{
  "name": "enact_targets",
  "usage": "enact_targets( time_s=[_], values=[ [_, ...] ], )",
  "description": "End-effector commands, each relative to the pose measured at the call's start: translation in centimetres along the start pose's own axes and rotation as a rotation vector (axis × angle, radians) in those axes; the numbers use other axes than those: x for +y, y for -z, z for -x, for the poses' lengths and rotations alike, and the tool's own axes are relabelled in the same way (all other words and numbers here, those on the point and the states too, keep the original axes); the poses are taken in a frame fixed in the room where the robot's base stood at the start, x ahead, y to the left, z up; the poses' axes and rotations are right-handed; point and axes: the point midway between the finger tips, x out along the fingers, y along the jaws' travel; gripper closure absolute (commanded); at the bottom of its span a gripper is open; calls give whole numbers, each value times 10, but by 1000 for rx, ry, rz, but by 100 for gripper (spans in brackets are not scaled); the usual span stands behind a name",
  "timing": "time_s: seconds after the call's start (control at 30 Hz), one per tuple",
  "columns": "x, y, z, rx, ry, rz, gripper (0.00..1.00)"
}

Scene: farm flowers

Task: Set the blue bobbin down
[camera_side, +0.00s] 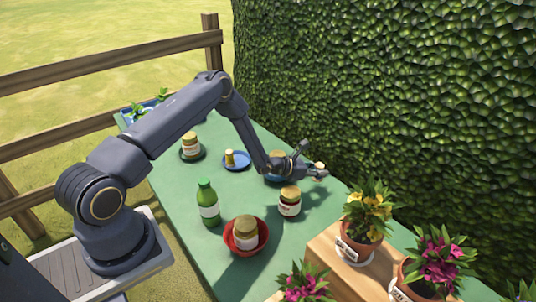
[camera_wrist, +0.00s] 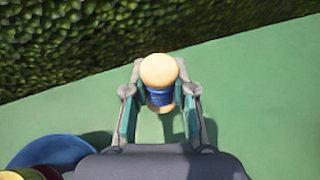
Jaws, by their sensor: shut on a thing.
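The blue bobbin (camera_wrist: 160,96) has pale wooden ends and blue thread around its middle. In the wrist view it is upright between the two fingers of my gripper (camera_wrist: 160,108), which is shut on it. In the side view my gripper (camera_side: 311,165) is over the far edge area of the green table, near the hedge, and only a pale end of the bobbin (camera_side: 320,166) shows. Bare green table (camera_wrist: 262,100) lies around the bobbin in the wrist view. I cannot tell whether its base touches the table.
A jar (camera_side: 289,201) stands near my gripper; another jar on a blue plate is partly hidden behind my arm. A blue plate (camera_side: 237,161) holds a yellow bobbin (camera_side: 230,157). A green bottle (camera_side: 207,203), red bowl (camera_side: 232,244) and potted flowers (camera_side: 367,213) stand nearer. The hedge borders the table.

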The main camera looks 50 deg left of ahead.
Motion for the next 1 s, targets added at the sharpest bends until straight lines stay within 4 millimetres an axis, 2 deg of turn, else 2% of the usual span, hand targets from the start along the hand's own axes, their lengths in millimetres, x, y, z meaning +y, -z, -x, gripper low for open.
enact_targets(
  time_s=[0.2,0.4,0.83,0.87,1.0],
  values=[
    [4,10,-18,-1,1,0,100],
    [5,35,-29,0,1,0,100],
    [5,41,-31,-1,1,0,100],
    [5,41,-31,-1,1,-1,72],
    [5,41,-31,-1,1,-1,58]
  ],
)
